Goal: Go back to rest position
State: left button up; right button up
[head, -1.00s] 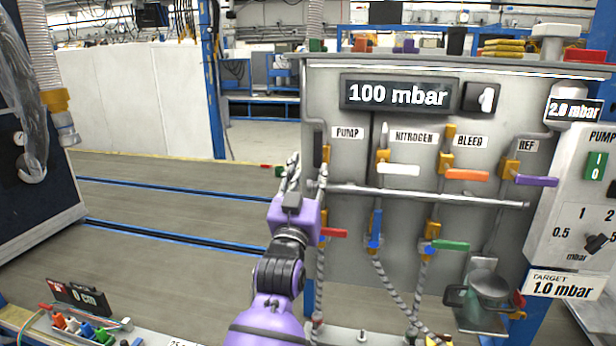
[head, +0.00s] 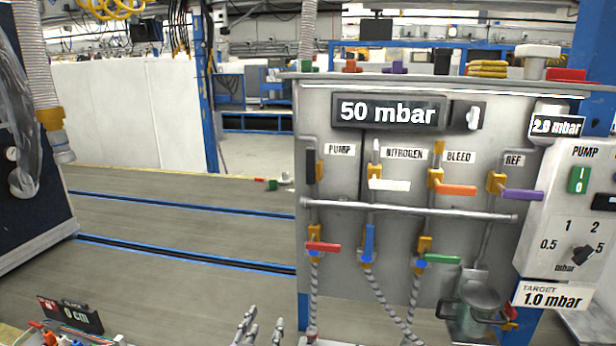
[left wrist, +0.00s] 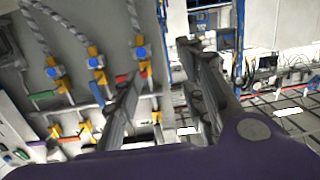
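My left gripper (head: 260,328) shows only as fingertips at the bottom edge of the head view, low in front of the charging panel (head: 345,275). In the left wrist view, its two grey fingers (left wrist: 160,75) stand apart with nothing held between them. The gripper is clear of the valve handles in the head view. The black PUMP handle (head: 312,167) stands upright. The white NITROGEN (head: 390,184), orange BLEED (head: 456,190) and purple REF (head: 523,195) handles lie level. My right gripper is not in view.
Below, the red (head: 323,247) and green (head: 442,259) handles lie level and the blue handle (head: 369,243) is upright. The display (head: 390,112) reads 50 mbar. A pump box (head: 570,215) stands right.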

pick_arm(q)
jog(key=s+a+f+g, duration=0.2)
jog(key=s+f, duration=0.6)
jog(key=s, duration=0.4)
jog(key=s+a+f+g+y+p, duration=0.1)
jog(key=s+a+f+g, duration=0.2)
jog(key=s+f, duration=0.5)
jog(key=s+a+f+n+g+y, duration=0.1)
jog(key=s+a+f, duration=0.4)
jog(key=s, duration=1.3)
notch_tip(320, 180, down, 4)
jog(key=shift+s+r+g, duration=0.1)
jog(key=shift+s+g, duration=0.15)
jog(key=shift+g, duration=0.65)
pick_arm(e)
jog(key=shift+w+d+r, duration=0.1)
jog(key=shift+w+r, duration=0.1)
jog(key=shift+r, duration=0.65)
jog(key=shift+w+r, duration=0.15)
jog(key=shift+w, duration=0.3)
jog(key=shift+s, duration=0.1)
